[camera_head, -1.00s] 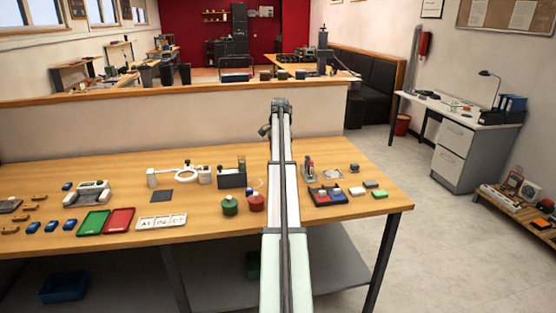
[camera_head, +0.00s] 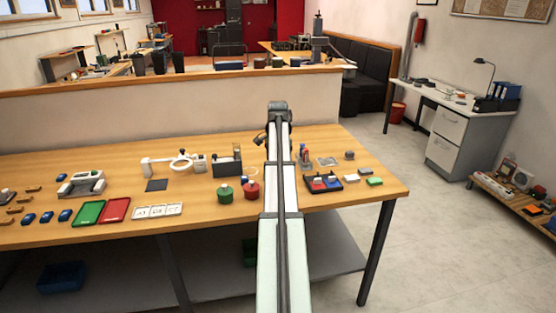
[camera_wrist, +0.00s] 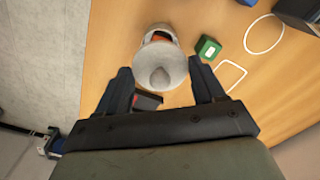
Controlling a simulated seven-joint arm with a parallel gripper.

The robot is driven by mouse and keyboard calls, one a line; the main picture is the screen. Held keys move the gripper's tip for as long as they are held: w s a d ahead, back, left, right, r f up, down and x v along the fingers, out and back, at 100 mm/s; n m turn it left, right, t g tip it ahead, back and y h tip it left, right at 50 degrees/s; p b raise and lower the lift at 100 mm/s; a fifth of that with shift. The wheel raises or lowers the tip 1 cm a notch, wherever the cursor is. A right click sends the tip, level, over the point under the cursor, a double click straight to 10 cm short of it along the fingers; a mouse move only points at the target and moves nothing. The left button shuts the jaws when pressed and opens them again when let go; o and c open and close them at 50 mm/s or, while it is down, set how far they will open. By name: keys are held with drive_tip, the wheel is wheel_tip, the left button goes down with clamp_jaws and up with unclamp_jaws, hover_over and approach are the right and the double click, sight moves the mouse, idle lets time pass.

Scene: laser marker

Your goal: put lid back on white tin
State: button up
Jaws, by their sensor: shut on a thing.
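In the wrist view, a round pale grey lid (camera_wrist: 161,75) with a knob in its middle sits between the two fingers of my gripper (camera_wrist: 165,88), which is shut on it. A white round tin (camera_wrist: 158,32) shows just beyond the lid, its far rim curved around a dark and orange inside. The lid overlaps the near part of the tin in this picture. I cannot tell whether they touch. In the head view, my arm hides my gripper, and I cannot make out the tin or lid.
A green block (camera_wrist: 208,47), a white ring outline (camera_wrist: 263,33) and a white square outline (camera_wrist: 230,76) lie right of the tin. In the head view, a dark tray (camera_head: 325,184) with coloured pieces stands right of my arm. Green (camera_head: 224,193) and red (camera_head: 251,191) containers stand left.

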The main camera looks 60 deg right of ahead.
drive_tip(key=shift+f, duration=2.5)
drive_tip(key=shift+f, duration=0.15)
idle(0.4)
drive_tip(key=o, duration=1.1)
drive_tip(key=shift+r, duration=0.2)
drive_tip(key=shift+r, duration=3.35)
clamp_jaws()
